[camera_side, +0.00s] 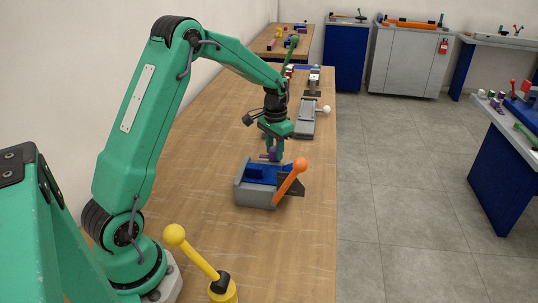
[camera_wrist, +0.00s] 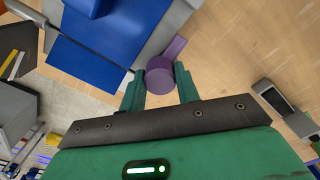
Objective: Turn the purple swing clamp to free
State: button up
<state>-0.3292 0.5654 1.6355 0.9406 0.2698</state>
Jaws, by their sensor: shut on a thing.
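The purple swing clamp (camera_wrist: 160,80) shows in the wrist view as a round purple knob with a short arm running up and right from it. My gripper (camera_wrist: 160,88) has its two green fingers on either side of the knob and is shut on it. In the side view my gripper (camera_side: 272,151) reaches down at the back of a grey fixture (camera_side: 256,196) with a blue top (camera_side: 264,173). Only a little of the purple clamp (camera_side: 268,155) shows there, and its turn angle is hard to tell.
An orange-knobbed lever (camera_side: 290,179) leans up at the fixture's right front. A yellow lever (camera_side: 198,255) stands near my base. A grey device with a white knob (camera_side: 307,117) lies behind my gripper. The wooden table (camera_side: 190,158) is clear left of the fixture.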

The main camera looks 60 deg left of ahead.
jog(key=shift+m, duration=0.4)
jog(key=o, duration=1)
jog(key=shift+c, duration=0.2)
jog(key=shift+r, duration=0.15)
jog(key=shift+r, duration=3.75)
